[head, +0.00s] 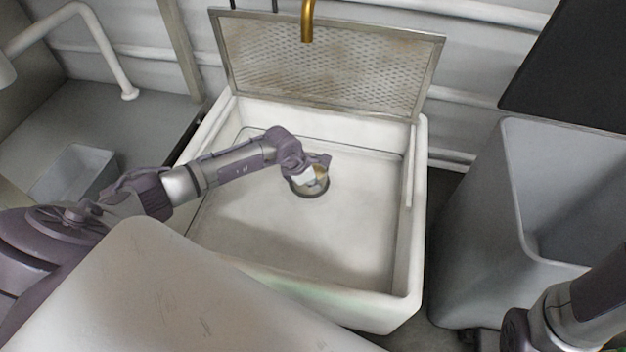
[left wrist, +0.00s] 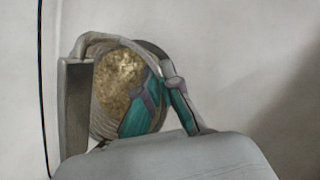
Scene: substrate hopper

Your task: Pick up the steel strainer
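The steel strainer (left wrist: 118,75) is a round, ribbed basket with a mottled gold-brown inside. In the left wrist view it sits tilted left of centre. In the head view the strainer (head: 322,174) is small and partly covered, at the dark drain ring (head: 314,193) in the white sink (head: 290,245). My left gripper (head: 318,168) reaches down over it. Its teal fingertips (left wrist: 162,88) are close together at the strainer's right side, seemingly shut on its wall. I cannot tell whether it is clear of the drain. My right gripper is out of view.
A perforated panel (head: 330,65) stands at the sink's back, below a brass spout (head: 307,22). A tall grey bin (head: 470,220) is on the right. A small grey container (head: 75,172) is at left. The sink floor around the drain is clear.

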